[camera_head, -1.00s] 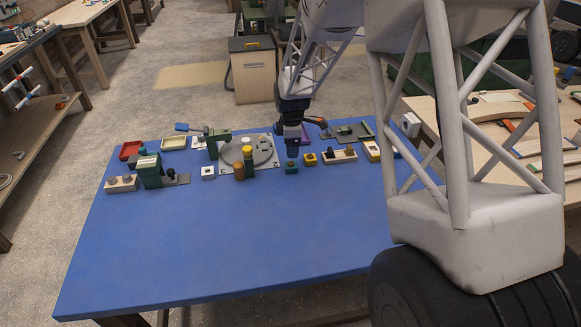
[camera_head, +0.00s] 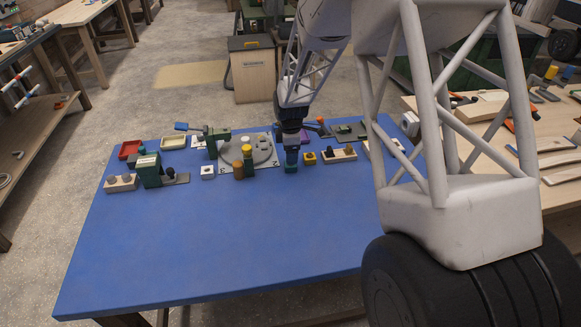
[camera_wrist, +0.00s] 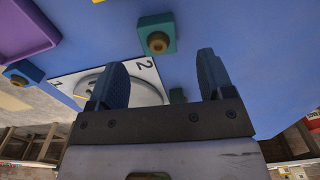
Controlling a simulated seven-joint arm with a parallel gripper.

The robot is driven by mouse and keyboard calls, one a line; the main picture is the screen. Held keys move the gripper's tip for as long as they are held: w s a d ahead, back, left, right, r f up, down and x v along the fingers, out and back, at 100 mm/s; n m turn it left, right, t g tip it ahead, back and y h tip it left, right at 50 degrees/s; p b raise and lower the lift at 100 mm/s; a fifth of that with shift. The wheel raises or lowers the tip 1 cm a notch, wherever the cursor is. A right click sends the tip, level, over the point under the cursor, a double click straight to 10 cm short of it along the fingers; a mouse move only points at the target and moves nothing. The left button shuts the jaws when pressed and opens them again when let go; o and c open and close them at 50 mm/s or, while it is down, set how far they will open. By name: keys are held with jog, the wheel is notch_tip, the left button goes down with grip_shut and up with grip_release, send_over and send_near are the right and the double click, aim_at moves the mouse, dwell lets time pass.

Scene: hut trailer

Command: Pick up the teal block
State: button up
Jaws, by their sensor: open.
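The teal block (camera_head: 291,170) stands on the blue table, right of the round grey dial plate. In the wrist view the teal block (camera_wrist: 165,22) shows a round brass-coloured knob on one face. My gripper (camera_head: 291,161) points down directly over the block and hides part of it. In the wrist view my gripper (camera_wrist: 161,75) has its two fingers wide apart with nothing between them. The block appears just past the fingertips there, roughly in line with the gap. The exact height left between fingertips and block is hard to tell.
Left are the dial plate (camera_head: 262,150), an orange-brown cylinder (camera_head: 239,170) and a white block (camera_head: 207,172). The front of the blue table (camera_head: 215,245) is clear.

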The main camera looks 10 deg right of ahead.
jog(key=shift+w+f, duration=0.1)
jog(key=shift+f, duration=2.5)
jog(key=c, duration=1)
jog(key=shift+r, duration=0.15)
jog(key=shift+r, duration=1.4)
jog(key=shift+s+r, duration=0.25)
jog(key=shift+r, duration=0.05)
jog(key=s, duration=0.5)
jog(key=s+r, duration=0.1)
jog(key=s, duration=0.9)
jog(key=shift+s+d+r, duration=0.15)
jog(key=shift+s+d, duration=0.05)
